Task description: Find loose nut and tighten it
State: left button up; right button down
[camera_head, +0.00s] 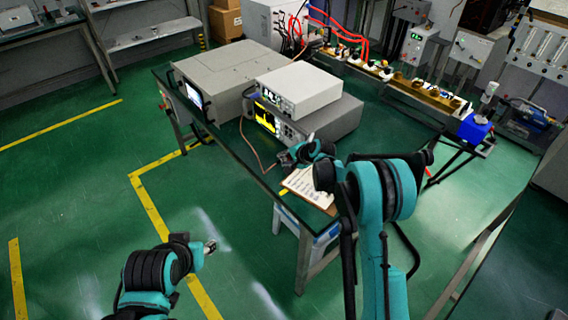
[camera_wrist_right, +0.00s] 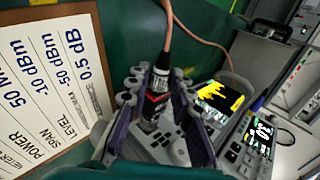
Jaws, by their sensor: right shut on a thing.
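My right gripper (camera_head: 287,158) is at the front of the stacked instruments. In the right wrist view my right gripper (camera_wrist_right: 160,95) has its two fingers on either side of a dark cable connector (camera_wrist_right: 155,103) with a red band, and is shut on it. A copper-coloured cable (camera_wrist_right: 190,32) leaves the connector's black sleeve. A silvery part shows between the fingers near the panel; I cannot make out a separate nut or whether it is loose. My left gripper (camera_head: 210,246) is low at the left, away from the table; its fingers are too small to judge.
A sign (camera_head: 308,187) with printed settings lies by the table's front edge, close to my right gripper. The lower instrument (camera_head: 335,122) has a yellow graph screen; a smaller one (camera_head: 298,88) sits on it. A large grey unit (camera_head: 215,75) stands left. The table's right part is clear.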

jog(key=t+y+b, duration=0.1)
jog(key=b, duration=0.1)
jog(key=f+t+y+b, duration=0.1)
jog(key=t+b, duration=0.1)
jog(key=shift+s+d+f, duration=0.1)
jog(key=shift+s+d, duration=0.05)
jog(key=shift+t+y+b, duration=0.4)
jog(key=shift+t+b, duration=0.05)
jog(key=shift+t, duration=0.05)
jog(key=shift+t+y+b, duration=0.35)
jog(key=shift+t+y, duration=0.15)
jog(key=shift+t, duration=0.1)
jog(key=c, duration=1.3)
grip_release()
jog(key=shift+s, duration=0.1)
jog(key=v, duration=1.2)
jog(key=shift+f, duration=0.2)
